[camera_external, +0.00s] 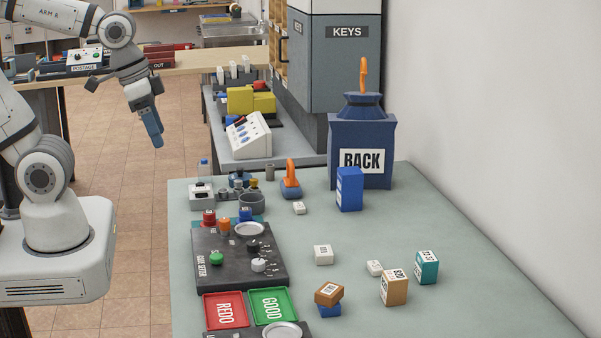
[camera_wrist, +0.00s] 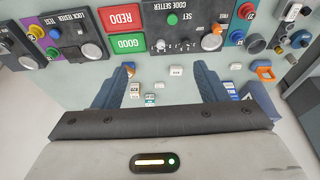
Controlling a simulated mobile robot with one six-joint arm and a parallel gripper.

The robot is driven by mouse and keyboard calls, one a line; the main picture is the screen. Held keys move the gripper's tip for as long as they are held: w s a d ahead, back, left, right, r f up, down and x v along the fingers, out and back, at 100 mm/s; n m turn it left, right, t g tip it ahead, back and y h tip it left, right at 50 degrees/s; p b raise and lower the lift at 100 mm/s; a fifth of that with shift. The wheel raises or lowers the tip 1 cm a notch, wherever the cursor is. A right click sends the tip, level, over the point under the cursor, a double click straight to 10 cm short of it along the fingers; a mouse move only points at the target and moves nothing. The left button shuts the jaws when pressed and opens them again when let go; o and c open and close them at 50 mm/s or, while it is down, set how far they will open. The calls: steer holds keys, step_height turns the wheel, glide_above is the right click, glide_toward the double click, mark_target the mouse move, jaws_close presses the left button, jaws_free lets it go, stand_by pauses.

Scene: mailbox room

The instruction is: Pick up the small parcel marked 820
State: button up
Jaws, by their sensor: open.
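A tan-brown parcel (camera_external: 394,288) stands upright on the grey-green table at the front right; its white label appears to read 820. It also shows as a small box (camera_wrist: 135,88) near the left finger in the wrist view. My gripper (camera_external: 153,128) hangs in the air left of the table's back part, well apart from the parcel. Its blue fingers (camera_wrist: 162,72) are spread apart with nothing held between them.
A teal parcel (camera_external: 427,267) stands right of the tan one, and a small white box (camera_external: 374,268) lies behind it. A brown box (camera_external: 329,293) rests on a blue one to the left. Control panels (camera_external: 215,262) and red and green trays (camera_external: 271,306) line the left edge.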

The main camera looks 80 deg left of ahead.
steer(key=b, duration=0.8)
glide_above(398, 284)
steer(key=s+a, duration=0.6)
steer(key=s, duration=0.5)
step_height(398, 284, down, 14)
steer(key=shift+m+t, duration=0.3)
steer(key=shift+t, duration=0.2)
steer(key=w+d+f, duration=0.1)
steer(key=w+f, duration=0.2)
steer(key=f, duration=0.1)
steer(key=w+d+f+b, duration=0.1)
steer(key=w+d+f, duration=0.1)
steer(key=w+f, duration=0.1)
steer(key=w+d+f+b, duration=0.1)
steer(key=w+d+f, duration=0.1)
steer(key=w+f, duration=0.1)
steer(key=shift+w+d+f, duration=0.1)
steer(key=shift+d+f, duration=0.05)
steer(key=shift+f, duration=0.3)
steer(key=shift+w+d+f, duration=0.1)
steer(key=shift+f, duration=0.35)
steer(key=x, duration=0.2)
steer(key=p+x, duration=0.1)
steer(key=x, duration=0.4)
steer(key=shift+d+f, duration=0.2)
steer(key=shift+d, duration=0.1)
steer(key=c, duration=1.1)
